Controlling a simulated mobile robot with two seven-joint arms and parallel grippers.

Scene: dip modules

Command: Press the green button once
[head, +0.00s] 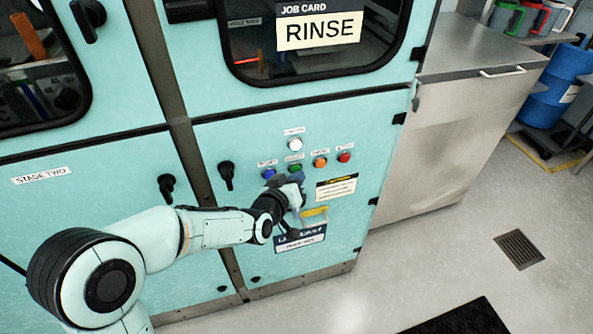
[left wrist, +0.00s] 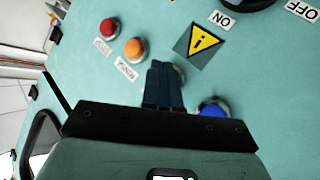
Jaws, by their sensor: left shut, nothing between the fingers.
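The green button (head: 295,168) is on the teal cabinet panel, in a row between the blue button (head: 268,173) and the orange button (head: 320,162). My left gripper (head: 297,179) is shut and empty, its fingertips just below and in front of the green button in the head view. In the left wrist view the shut fingers (left wrist: 163,68) cover most of the green button's place; only a metal rim (left wrist: 179,73) shows beside them. I cannot tell whether the fingertips touch the button. My right gripper is not in view.
A red button (head: 344,157) is right of the orange one, and a white button (head: 295,145) is above the row. A black rotary handle (head: 226,174) stands out to the left. A yellow warning triangle (left wrist: 203,42) is close to the fingers in the wrist view.

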